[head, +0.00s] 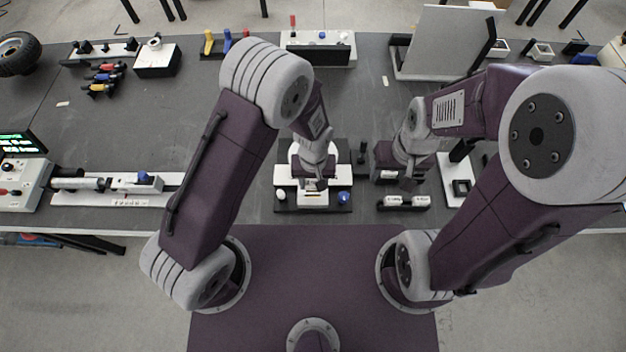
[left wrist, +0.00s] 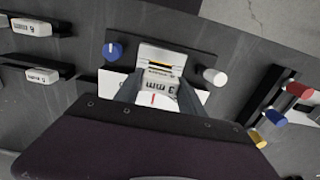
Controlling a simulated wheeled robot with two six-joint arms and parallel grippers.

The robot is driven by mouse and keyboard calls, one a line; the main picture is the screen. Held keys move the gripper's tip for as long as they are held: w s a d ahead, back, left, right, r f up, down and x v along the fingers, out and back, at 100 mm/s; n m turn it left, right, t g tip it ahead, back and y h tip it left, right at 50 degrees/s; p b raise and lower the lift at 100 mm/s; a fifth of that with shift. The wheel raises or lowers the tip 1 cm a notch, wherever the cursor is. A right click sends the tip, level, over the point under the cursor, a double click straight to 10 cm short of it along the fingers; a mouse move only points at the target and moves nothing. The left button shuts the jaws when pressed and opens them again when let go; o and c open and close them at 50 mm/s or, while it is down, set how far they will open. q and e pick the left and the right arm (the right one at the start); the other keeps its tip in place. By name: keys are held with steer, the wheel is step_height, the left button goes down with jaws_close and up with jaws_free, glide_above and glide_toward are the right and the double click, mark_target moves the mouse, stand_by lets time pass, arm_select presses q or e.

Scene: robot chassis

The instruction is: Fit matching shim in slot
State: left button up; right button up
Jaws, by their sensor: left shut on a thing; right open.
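My left gripper (head: 315,184) is shut on a white shim (left wrist: 158,86). Its label is upside down in the left wrist view and seems to read 3 mm. The gripper is over a fixture with a white plate (head: 312,199), a blue knob (left wrist: 113,50) and a white knob (left wrist: 214,77). A pale block (left wrist: 162,56) with a dark, yellow-edged gap lies just beyond the shim; I cannot tell whether the shim enters the gap. My right gripper (head: 408,184) is open. Two other labelled white shims (left wrist: 30,27) (left wrist: 42,75) sit in black holders.
The shim holders (head: 403,202) are right of the fixture, near the table's front edge. A white tray (head: 455,180) stands further right. A white rail device (head: 118,188) is at left. The grey table (head: 130,125) is bare at mid-left.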

arm_select(q)
steer(key=shift+f+b, duration=0.3)
steer(key=shift+f, duration=0.45)
steer(key=shift+a+f, duration=0.15)
steer(key=shift+f, duration=0.1)
arm_select(e)
steer(key=shift+a+f, duration=0.2)
steer(key=shift+f, duration=0.5)
arm_select(q)
steer(key=shift+r, duration=0.1)
arm_select(e)
steer(key=shift+d, duration=0.1)
steer(key=shift+r, duration=0.2)
arm_select(q)
steer(key=shift+f+b, duration=1.5)
steer(key=shift+f, duration=0.6)
arm_select(e)
steer(key=shift+f, duration=1.6)
arm_select(q)
steer(key=o, duration=1.4)
